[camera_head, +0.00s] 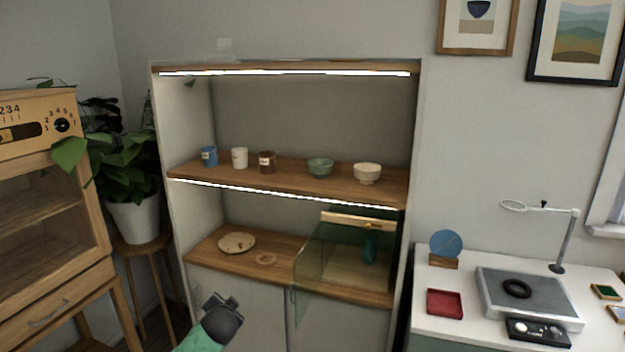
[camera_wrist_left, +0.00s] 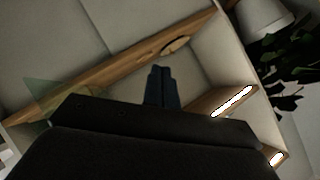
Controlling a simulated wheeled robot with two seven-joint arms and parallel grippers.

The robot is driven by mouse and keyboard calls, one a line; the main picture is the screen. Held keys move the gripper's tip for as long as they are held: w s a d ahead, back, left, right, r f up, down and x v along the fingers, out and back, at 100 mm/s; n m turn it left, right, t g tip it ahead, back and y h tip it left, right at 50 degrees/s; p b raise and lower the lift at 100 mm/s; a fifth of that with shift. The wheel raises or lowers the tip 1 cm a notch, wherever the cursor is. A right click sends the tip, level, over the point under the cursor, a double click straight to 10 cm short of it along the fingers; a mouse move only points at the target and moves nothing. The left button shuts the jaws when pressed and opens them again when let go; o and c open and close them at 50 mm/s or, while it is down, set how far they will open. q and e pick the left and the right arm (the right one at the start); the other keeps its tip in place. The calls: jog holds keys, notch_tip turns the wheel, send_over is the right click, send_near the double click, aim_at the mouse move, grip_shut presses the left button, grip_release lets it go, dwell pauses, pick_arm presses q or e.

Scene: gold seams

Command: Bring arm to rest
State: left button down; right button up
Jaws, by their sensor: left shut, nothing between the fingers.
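My left gripper (camera_head: 222,302) shows at the bottom of the head view, in front of the cabinet's lower doors and below the lower wooden shelf (camera_head: 215,262). In the left wrist view its two dark fingers (camera_wrist_left: 162,75) are together with nothing between them. The fingers point toward the cabinet. It touches nothing that I can see. My right gripper is in neither view.
The lower shelf holds a plate (camera_head: 237,242), a wooden ring (camera_head: 265,259) and a glass-fronted box (camera_head: 340,255). Cups and bowls (camera_head: 320,168) stand above. A potted plant (camera_head: 133,218) is left; a white bench (camera_head: 425,270) is right.

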pick_arm(q)
jog(key=s+d+f+n+g+h, duration=0.1)
jog(key=s+d+f+g, duration=0.2)
jog(key=s+f, duration=0.7)
jog(key=s+d+f+n+g+h, duration=0.1)
jog(key=s+f, duration=0.9)
jog(key=s, duration=1.4)
jog(key=s+d+f+n+g+h, duration=0.1)
jog(key=s+d+f+n+g, duration=0.2)
jog(key=s+f, duration=0.7)
jog(key=s+d+g, duration=0.2)
jog(key=s+g, duration=0.1)
jog(key=s, duration=0.4)
jog(key=shift+d+f+g+h, duration=0.2)
jog(key=shift+g+h, duration=0.1)
jog(key=shift+g, duration=0.1)
